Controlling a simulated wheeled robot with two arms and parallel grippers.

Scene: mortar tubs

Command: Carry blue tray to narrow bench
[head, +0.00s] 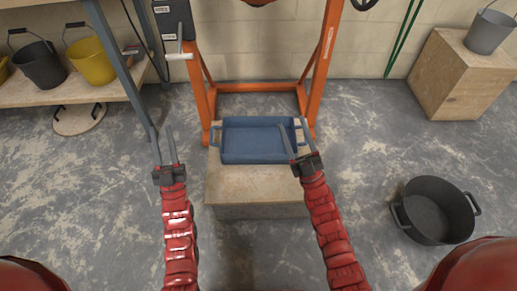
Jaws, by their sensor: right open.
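The blue tray (252,143) lies level on a low, pale wooden-topped bench (257,184) in the middle of the head view. It looks empty and has a handle at each short end. My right gripper (293,127) is open at the tray's right end, by the right handle. Whether it touches the tray I cannot tell. My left gripper (162,133) is open and empty, left of the tray and clear of its left handle. The front part of the bench top is bare. I cannot tell whether this is the narrow bench.
An orange frame (207,98) stands behind the bench. A black tub (437,210) sits on the floor at right. A wooden box (462,80) with a grey bucket (488,32) is back right. A shelf at left holds a yellow bucket (91,62) and a black bucket (39,66).

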